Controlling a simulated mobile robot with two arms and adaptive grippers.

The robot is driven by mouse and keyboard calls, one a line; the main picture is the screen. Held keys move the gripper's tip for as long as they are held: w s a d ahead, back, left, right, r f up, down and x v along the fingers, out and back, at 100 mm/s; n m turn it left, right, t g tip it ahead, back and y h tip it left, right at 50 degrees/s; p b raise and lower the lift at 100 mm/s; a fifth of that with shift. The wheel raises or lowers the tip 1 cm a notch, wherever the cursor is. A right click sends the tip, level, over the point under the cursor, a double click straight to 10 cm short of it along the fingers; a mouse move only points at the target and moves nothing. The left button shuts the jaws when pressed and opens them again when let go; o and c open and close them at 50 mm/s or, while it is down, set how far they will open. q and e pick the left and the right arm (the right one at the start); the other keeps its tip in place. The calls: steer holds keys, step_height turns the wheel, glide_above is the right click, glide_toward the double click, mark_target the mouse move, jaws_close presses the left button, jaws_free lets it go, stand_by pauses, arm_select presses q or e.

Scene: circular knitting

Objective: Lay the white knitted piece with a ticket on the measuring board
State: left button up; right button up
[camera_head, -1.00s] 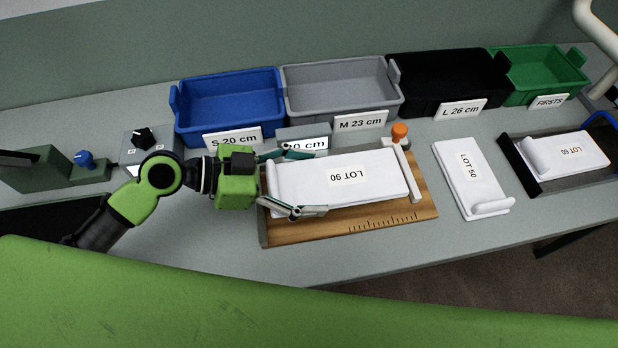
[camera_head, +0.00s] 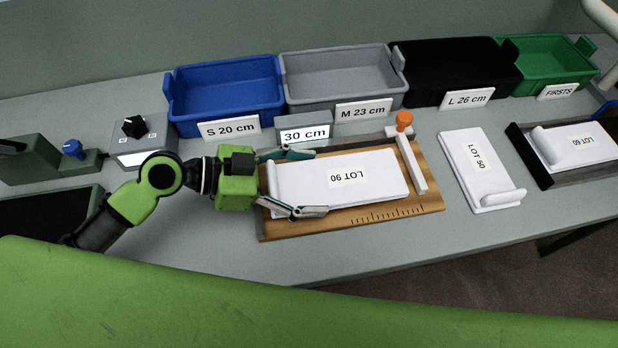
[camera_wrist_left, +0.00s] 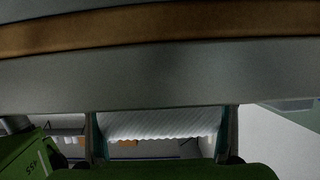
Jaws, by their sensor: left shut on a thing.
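The white knitted piece (camera_head: 310,182) has a ticket reading LOT 90 (camera_head: 348,176). In the head view it lies flat over the wooden measuring board (camera_head: 300,227), roughly in line with it; a small gap beneath cannot be ruled out. My left gripper (camera_head: 300,182) is shut on the piece's left end, one finger along its far edge and one along its near edge. In the left wrist view the ribbed white knit (camera_wrist_left: 160,123) shows between the two fingers. My right gripper is not in view.
An orange-knobbed slider (camera_head: 412,165) stands at the board's right end. A 30 cm display (camera_head: 305,134) stands behind. A LOT 50 piece (camera_head: 478,172) and a tray (camera_head: 530,155) with a LOT 60 piece lie right. Blue (camera_head: 225,95), grey (camera_head: 340,80), black and green bins line the back.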

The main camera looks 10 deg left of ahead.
arm_select(q)
steer(key=shift+f, duration=0.2)
steer(key=o, duration=1.2)
steer(key=v, duration=1.2)
steer(key=shift+r, duration=0.15)
